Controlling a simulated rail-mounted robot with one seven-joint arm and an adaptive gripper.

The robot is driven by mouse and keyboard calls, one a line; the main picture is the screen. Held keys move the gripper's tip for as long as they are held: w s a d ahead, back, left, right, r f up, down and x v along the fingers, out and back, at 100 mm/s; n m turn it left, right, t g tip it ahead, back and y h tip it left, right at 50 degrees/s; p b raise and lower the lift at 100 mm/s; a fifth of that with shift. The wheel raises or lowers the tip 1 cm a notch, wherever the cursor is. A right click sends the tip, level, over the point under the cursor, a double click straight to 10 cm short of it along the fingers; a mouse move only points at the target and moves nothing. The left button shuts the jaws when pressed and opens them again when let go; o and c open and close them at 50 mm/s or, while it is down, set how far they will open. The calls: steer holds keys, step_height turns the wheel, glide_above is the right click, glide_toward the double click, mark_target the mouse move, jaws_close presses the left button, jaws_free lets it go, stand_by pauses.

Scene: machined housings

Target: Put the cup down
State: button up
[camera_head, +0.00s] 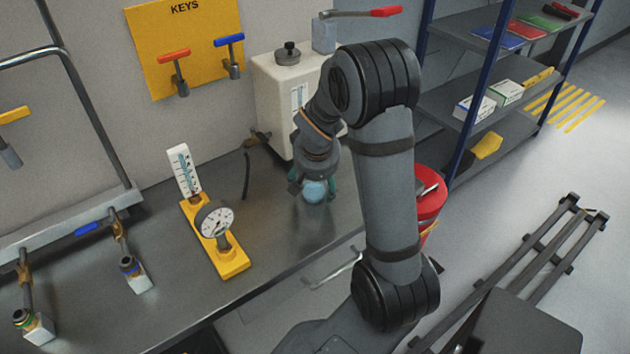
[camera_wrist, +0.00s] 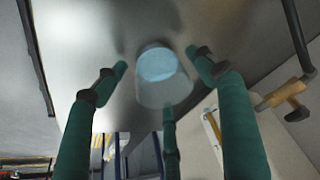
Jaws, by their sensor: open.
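The cup (camera_head: 314,191), clear with pale blue inside, is on the grey metal bench (camera_head: 285,240) near its right end, directly below my gripper (camera_head: 313,184). In the wrist view the cup (camera_wrist: 161,72) sits between the green fingers of my gripper (camera_wrist: 157,62). The fingers are spread, with visible gaps between the two upper fingertips and the cup. The third finger lies in front of the cup's lower edge, and I cannot tell whether it touches. The cup looks upright, though its base is partly hidden.
A yellow stand with a gauge (camera_head: 215,222) and thermometer is left of the cup. A white dispenser tank (camera_head: 275,95) with a tap stands behind. A red bucket (camera_head: 430,200) is right of the bench. The bench between gauge and cup is clear.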

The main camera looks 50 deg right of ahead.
steer(key=p+v, duration=0.2)
steer(key=v, duration=1)
steer(key=shift+r, duration=0.2)
steer(key=shift+d+f, duration=0.1)
steer(key=shift+f, duration=0.05)
steer(key=b+x, duration=0.2)
steer(key=x, duration=0.9)
steer(key=shift+f, duration=0.35)
steer(key=shift+w+d+r+p, duration=0.1)
steer(key=shift+w+r+p, duration=0.05)
steer(key=shift+p, duration=0.15)
steer(key=shift+r, duration=1.2)
